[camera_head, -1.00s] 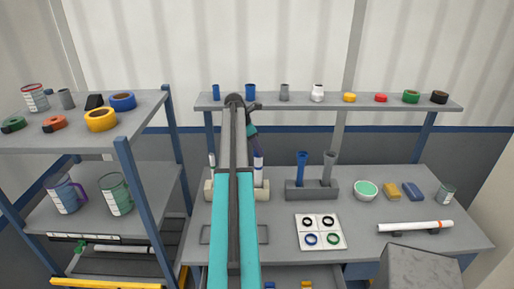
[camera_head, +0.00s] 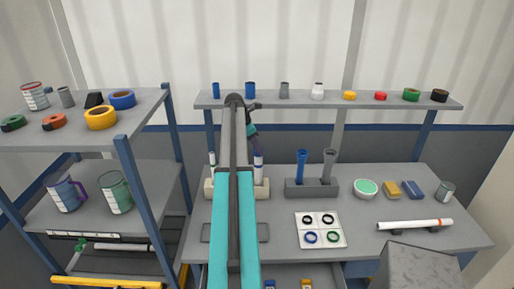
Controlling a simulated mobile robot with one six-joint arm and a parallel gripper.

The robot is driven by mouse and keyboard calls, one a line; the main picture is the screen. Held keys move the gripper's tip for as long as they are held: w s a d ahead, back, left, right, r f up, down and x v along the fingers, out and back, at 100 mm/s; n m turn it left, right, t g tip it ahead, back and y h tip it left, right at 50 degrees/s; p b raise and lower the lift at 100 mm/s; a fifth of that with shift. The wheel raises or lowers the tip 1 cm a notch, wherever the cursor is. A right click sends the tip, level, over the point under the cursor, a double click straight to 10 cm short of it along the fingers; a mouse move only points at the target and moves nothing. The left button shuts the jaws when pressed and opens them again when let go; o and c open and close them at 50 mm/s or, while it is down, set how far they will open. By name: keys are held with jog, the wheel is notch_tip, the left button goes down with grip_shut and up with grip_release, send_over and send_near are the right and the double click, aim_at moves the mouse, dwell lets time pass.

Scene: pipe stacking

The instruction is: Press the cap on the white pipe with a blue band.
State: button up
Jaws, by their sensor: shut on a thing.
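The white pipe with a blue band (camera_head: 258,163) stands upright in a pale holder block (camera_head: 264,188) on the bench, just right of my arm. My gripper (camera_head: 254,142) points down at the pipe's top, partly hidden and very small. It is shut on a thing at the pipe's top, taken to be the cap. The cap itself is too small to make out, so I cannot tell how it sits on the pipe. Another white pipe (camera_head: 212,162) stands left of my arm.
A grey block (camera_head: 297,190) with a blue and a grey pipe stands to the right. A tray of rings (camera_head: 335,242), a green-topped bowl (camera_head: 366,188) and a lying white pipe (camera_head: 415,224) are farther right. A shelf of small items (camera_head: 330,103) runs above the bench.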

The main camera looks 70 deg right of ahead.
jog(key=shift+f, duration=0.65)
jog(key=o, duration=1.5)
jog(key=shift+r, duration=0.25)
jog(key=shift+r, duration=3.3)
jog(key=shift+r, duration=0.1)
